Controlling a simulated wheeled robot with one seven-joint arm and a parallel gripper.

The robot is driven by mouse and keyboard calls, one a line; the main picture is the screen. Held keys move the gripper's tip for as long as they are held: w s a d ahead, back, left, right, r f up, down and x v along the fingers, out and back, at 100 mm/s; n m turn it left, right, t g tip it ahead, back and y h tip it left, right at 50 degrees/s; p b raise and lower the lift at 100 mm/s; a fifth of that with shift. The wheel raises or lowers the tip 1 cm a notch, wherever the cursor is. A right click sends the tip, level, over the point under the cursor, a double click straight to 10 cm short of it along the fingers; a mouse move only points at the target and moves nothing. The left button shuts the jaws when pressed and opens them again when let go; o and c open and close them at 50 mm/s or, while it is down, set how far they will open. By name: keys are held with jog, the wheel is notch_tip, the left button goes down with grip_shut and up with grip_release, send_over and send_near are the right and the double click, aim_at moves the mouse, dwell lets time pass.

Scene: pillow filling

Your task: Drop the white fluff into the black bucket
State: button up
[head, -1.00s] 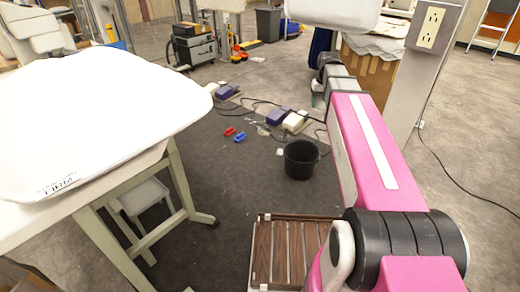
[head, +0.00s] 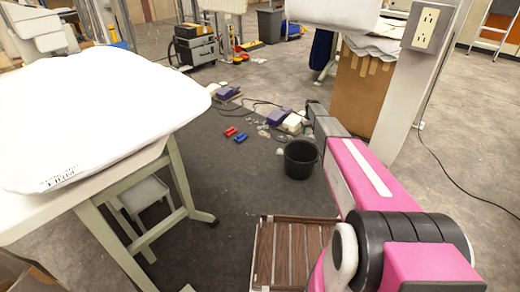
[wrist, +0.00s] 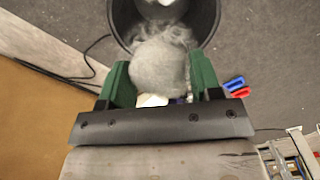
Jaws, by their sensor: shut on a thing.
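The black bucket (head: 301,158) stands upright on the dark floor in the middle of the head view. In the wrist view the bucket (wrist: 119,22) fills the top middle, with its opening showing. My gripper (wrist: 160,75) has green fingers on both sides of a grey-white ball of fluff (wrist: 158,66) and is shut on it. The fluff overlaps the bucket's near rim in the wrist view; its height above the rim is unclear. Whitish material (wrist: 160,8) shows inside the bucket. In the head view the fingers cannot be made out near the bucket.
A slatted wooden crate (head: 290,255) lies in front. A table with a big white pillow (head: 100,105) stands left. A cardboard box (head: 358,95) stands behind my arm.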

jog(key=w+f, duration=0.2)
jog(key=f, duration=0.7)
jog(key=w+f, duration=0.3)
jog(key=f, duration=0.6)
jog(key=shift+w+f+n, duration=0.3)
jog(key=shift+f+n, duration=0.1)
jog(key=o, duration=0.7)
jog(key=shift+o, duration=0.2)
notch_tip(320, 180, up, 11)
